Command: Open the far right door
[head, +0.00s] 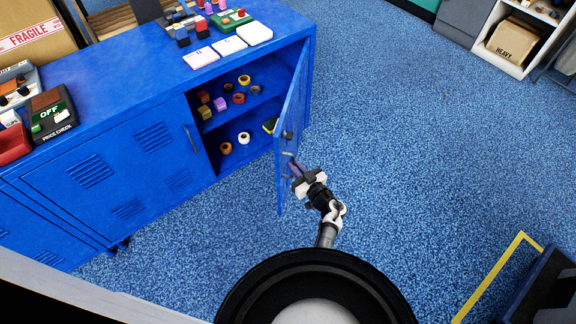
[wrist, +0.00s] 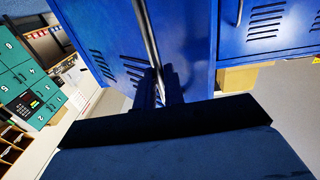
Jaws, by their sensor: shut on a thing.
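The far right door (head: 296,100) of the blue cabinet (head: 110,100) stands wide open in the head view, swung out from the front. Its hinge side is at the cabinet's right end. My gripper (head: 296,168) is at the outer face of this door and is shut on its handle (head: 289,156). In the wrist view the handle (wrist: 146,32) is a grey bar running down between my gripper's dark fingers (wrist: 158,88). The exact contact is partly hidden in shadow.
Inside the open compartment, tape rolls (head: 239,98) and small boxes sit on shelves. The neighbouring door (head: 120,155) is closed. Cards (head: 228,46) and devices (head: 52,112) lie on the cabinet top. The blue floor (head: 420,150) right of the door is clear. A yellow line (head: 487,278) marks the floor at lower right.

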